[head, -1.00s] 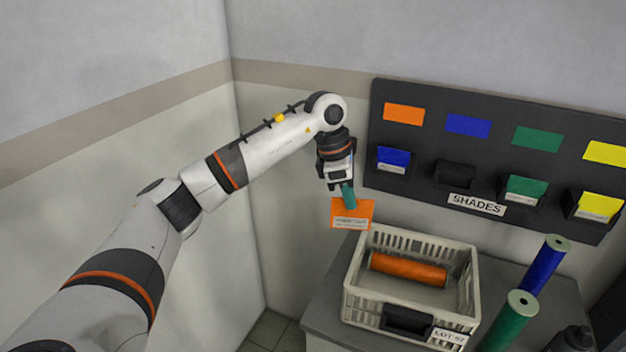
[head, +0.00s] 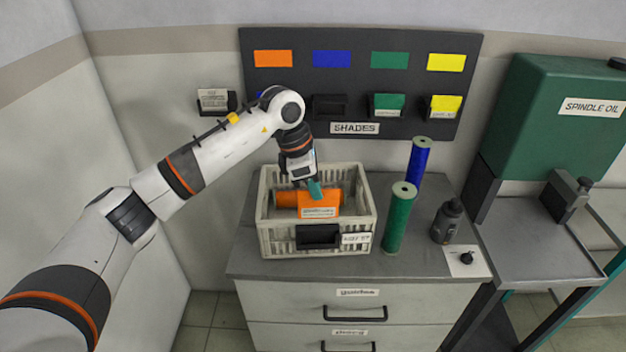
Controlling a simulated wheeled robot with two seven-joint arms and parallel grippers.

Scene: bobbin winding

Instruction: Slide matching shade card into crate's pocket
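My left gripper (head: 312,183) is above the crate, pointing down, shut on the orange shade card (head: 318,206). The card hangs upright with its printed label toward me, in front of the orange bobbin in this view. The crate (head: 265,238) is pale, slatted and open-topped, and stands on the cabinet. An orange bobbin (head: 287,198) lies inside it, partly hidden by the card. The black card pocket (head: 318,237) is on the crate's front wall, just below the card, and looks empty. A lot label (head: 356,240) is beside it. My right gripper is not in view.
A green bobbin (head: 398,220) and a blue bobbin (head: 418,160) stand right of the crate, with a dark bottle (head: 447,222) beyond. The shade board (head: 290,92) behind has colour patches and card holders. A green spindle oil tank (head: 550,120) stands at right.

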